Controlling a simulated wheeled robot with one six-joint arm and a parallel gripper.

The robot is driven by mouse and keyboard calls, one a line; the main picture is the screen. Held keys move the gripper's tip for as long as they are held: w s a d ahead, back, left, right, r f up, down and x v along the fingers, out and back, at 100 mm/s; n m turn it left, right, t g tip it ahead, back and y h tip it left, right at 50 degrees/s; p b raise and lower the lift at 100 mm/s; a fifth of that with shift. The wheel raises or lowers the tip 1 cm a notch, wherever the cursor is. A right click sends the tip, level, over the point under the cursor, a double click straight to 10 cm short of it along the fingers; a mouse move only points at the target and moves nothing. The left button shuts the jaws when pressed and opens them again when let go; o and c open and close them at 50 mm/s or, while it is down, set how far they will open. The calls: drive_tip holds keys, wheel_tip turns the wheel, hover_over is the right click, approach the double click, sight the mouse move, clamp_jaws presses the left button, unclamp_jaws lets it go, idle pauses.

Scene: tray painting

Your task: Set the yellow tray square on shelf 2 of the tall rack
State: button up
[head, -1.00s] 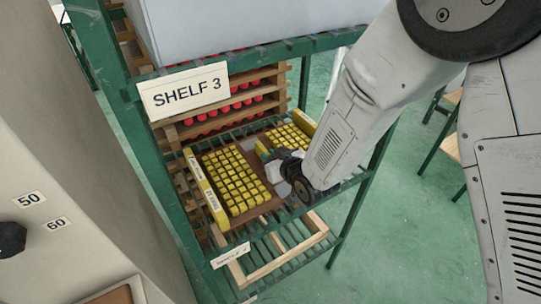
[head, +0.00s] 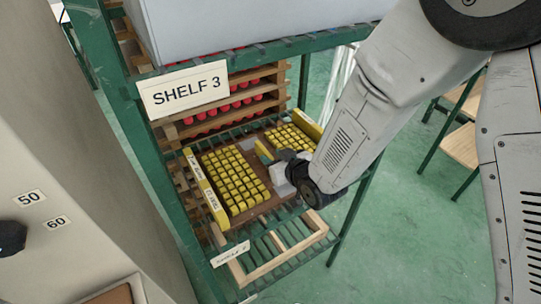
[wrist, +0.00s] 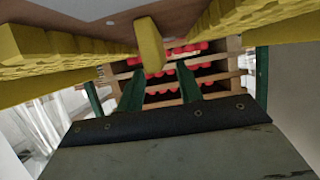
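The yellow tray (head: 199,187) is a brown board with rows of yellow blocks and yellow end walls. In the head view it lies on the slatted shelf above a small label (head: 231,254) that seems to read SHELF 2. Its left wall looks roughly parallel to the rack's side. A yellow upright grip (wrist: 149,42) stands mid-board between the block rows. My gripper (wrist: 160,68) is open, its green fingers apart with gaps either side of the grip, tips close to it. In the head view my gripper (head: 281,160) is at the tray's front middle; my wrist hides the front right.
The green rack's left post (head: 150,165) stands close to the tray. The shelf above, labelled SHELF 3 (head: 184,92), carries a pale box (head: 250,25). Wooden racks with red items (head: 225,105) stand behind. A wooden frame (head: 265,270) lies on the shelf below.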

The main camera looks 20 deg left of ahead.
drive_tip(key=v, duration=0.9)
drive_tip(key=shift+s+d, duration=0.2)
drive_tip(key=w+d+r+m+g+h, duration=0.1)
drive_tip(key=d+r+m+h, duration=0.4)
drive_tip(key=d, duration=0.6)
drive_tip(key=w+d+r+h, duration=0.1)
drive_tip(key=d+r+h, duration=0.35)
drive_tip(key=d, duration=0.75)
drive_tip(key=s+d+r+m+g, duration=0.1)
drive_tip(key=s+d+r+g, duration=0.1)
drive_tip(key=s, duration=0.5)
drive_tip(key=s+d+r+m+g, duration=0.2)
drive_tip(key=s+d+r, duration=0.2)
drive_tip(key=s+d, duration=0.3)
drive_tip(key=s+d+r+m+g, duration=0.2)
drive_tip(key=s+d+r, duration=0.2)
drive_tip(key=s, duration=0.3)
drive_tip(key=shift+d+h, duration=0.25)
drive_tip(key=shift+h, duration=0.1)
